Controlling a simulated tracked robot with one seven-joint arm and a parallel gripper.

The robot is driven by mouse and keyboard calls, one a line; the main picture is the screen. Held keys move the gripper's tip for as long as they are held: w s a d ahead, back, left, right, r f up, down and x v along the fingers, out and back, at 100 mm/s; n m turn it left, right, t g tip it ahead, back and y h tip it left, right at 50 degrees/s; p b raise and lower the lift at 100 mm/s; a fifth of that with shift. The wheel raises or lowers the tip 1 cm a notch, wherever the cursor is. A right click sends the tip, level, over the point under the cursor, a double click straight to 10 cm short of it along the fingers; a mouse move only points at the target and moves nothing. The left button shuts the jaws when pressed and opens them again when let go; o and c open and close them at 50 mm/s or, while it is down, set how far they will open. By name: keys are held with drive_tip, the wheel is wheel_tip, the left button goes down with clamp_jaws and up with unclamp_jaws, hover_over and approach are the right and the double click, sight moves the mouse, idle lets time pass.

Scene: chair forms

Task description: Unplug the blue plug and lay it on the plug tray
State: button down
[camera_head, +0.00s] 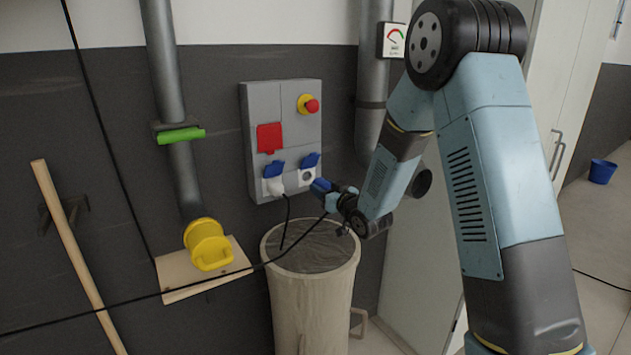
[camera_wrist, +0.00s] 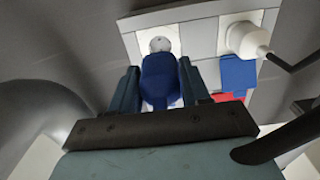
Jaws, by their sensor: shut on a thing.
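My gripper (camera_head: 330,192) is shut on the blue plug (camera_head: 319,185), low in front of the right edge of the grey socket panel (camera_head: 284,128). In the wrist view the blue plug (camera_wrist: 160,82) sits between both fingers. The right-hand socket (camera_head: 307,176) shows its round face under a raised blue lid (camera_head: 310,160), and the plug appears out of it. The socket also shows beyond the plug in the wrist view (camera_wrist: 160,44). A black cable runs from near my gripper to the lower left. I cannot make out a plug tray for certain.
A white plug (camera_head: 274,186) with a hanging cable fills the left socket. A bin (camera_head: 310,300) with a dark top stands below my gripper. A wooden board (camera_head: 180,272) with a yellow fitting (camera_head: 207,243) is at left. A pipe (camera_head: 374,80) rises behind my arm.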

drive_tip(key=shift+v, duration=2.4)
